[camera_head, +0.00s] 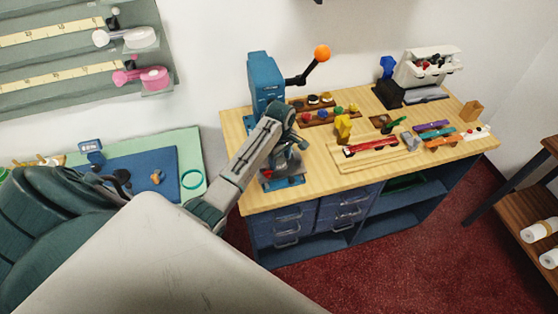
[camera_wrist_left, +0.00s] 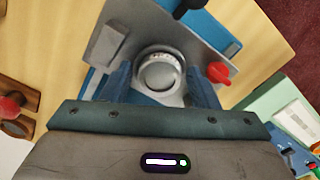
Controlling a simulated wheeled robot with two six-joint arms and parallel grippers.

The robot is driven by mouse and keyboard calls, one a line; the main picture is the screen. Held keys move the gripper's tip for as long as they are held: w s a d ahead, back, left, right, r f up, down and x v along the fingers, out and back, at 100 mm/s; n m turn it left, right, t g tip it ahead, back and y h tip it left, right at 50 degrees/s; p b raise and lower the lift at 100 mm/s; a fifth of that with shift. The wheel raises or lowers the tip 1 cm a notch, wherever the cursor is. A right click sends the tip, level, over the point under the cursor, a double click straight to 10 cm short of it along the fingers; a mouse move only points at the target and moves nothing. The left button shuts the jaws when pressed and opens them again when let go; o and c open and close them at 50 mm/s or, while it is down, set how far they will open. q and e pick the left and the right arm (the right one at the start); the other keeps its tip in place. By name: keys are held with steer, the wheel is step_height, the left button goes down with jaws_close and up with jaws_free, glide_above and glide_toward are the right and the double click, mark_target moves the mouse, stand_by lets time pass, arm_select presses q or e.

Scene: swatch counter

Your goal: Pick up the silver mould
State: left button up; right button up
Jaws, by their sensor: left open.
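The silver mould (camera_wrist_left: 158,73), a round metal piece with a ring-shaped rim, sits on a grey plate (camera_wrist_left: 205,50) over a blue base in the left wrist view. My left gripper (camera_wrist_left: 160,84) is open, with one finger on each side of the mould; I cannot tell whether they touch it. In the head view my left gripper (camera_head: 290,143) is at the foot of the blue press (camera_head: 265,78) and mostly hides the mould. The press has a black lever with an orange ball (camera_head: 322,53). My right gripper is not in view.
A red knob (camera_wrist_left: 218,72) is close beside one finger. The wooden counter (camera_head: 320,175) holds a wooden rack (camera_head: 325,117), a board with a red item (camera_head: 370,147), coloured pieces and a white machine (camera_head: 425,67). A green-topped table with a blue mat (camera_head: 150,178) stands left.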

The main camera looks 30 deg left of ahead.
mark_target(281, 162)
arm_select(q)
steer(key=c, duration=0.9)
steer(key=shift+r, duration=0.15)
steer(key=shift+r+b, duration=0.6)
steer(key=shift+d+r+b, duration=0.15)
steer(key=shift+r+b, duration=0.6)
steer(key=shift+r, duration=0.2)
steer(key=d, duration=0.1)
steer(key=d+b, duration=0.1)
steer(key=d, duration=0.2)
steer(key=shift+s+b, duration=0.3)
steer(key=shift+s+d+r+p, duration=0.25)
steer(key=shift+s+d+r, duration=0.1)
steer(key=shift+d, duration=1.55)
steer(key=shift+s+d+r+p, duration=0.2)
steer(key=shift+s+d, duration=0.15)
steer(key=shift+d, duration=1.6)
steer(key=shift+s+d+r+p, duration=0.25)
steer(key=shift+s+d+r, duration=0.1)
steer(key=shift+d, duration=1.55)
